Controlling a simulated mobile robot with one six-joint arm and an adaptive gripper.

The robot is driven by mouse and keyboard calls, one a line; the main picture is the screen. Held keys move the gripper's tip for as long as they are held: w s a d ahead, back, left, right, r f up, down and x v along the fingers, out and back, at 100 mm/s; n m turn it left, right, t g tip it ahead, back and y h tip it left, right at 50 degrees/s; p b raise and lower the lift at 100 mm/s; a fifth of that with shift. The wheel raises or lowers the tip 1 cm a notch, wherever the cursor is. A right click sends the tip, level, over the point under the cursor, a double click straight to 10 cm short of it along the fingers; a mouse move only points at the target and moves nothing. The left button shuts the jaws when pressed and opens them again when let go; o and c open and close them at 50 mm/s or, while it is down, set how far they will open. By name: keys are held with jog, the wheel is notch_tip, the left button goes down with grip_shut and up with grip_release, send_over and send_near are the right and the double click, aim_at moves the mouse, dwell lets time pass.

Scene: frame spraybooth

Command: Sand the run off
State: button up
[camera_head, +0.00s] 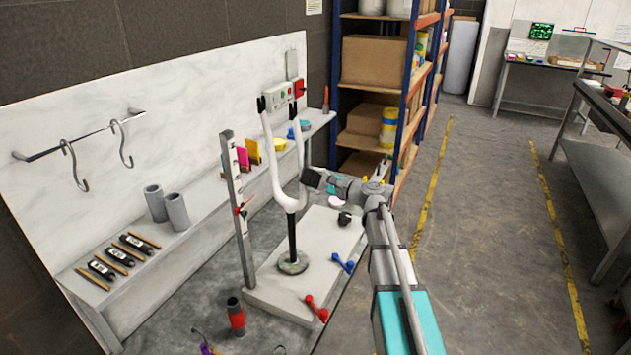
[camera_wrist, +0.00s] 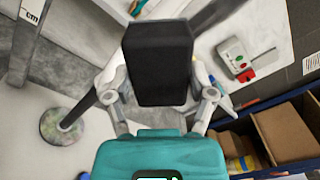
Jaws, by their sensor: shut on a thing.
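A white fork (camera_head: 277,165) stands upright, tines up, on a black post (camera_head: 292,235) with a round base on a pale plinth (camera_head: 325,235). My gripper (camera_head: 326,183) is at the right side of the fork, close to its right tine. It is shut on a dark block (camera_head: 311,178). In the wrist view the block (camera_wrist: 158,60) sits between the two fingers and hides much of what lies behind it. I cannot tell whether the block touches the fork. I cannot make out a paint run on the white surface.
A ruled upright post (camera_head: 238,210) stands left of the fork. Blue (camera_head: 343,264) and red (camera_head: 316,308) clamp-like handles lie on the plinth. The floor to the right is clear.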

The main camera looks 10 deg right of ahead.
aim_at(304, 157)
jog(key=shift+w+a+r+p, duration=0.1)
jog(key=shift+r+p, duration=1.35)
jog(key=shift+r, duration=0.2)
jog(key=shift+r, duration=0.1)
jog(key=shift+r+p, duration=1.7)
jog(key=shift+p, duration=0.1)
jog(key=shift+r+p, duration=1.8)
jog(key=shift+p, duration=0.05)
jog(key=shift+f, duration=0.1)
jog(key=shift+f+b, duration=1.75)
jog(key=shift+b, duration=0.15)
jog(key=shift+f+b, duration=1.8)
jog(key=shift+b, duration=0.05)
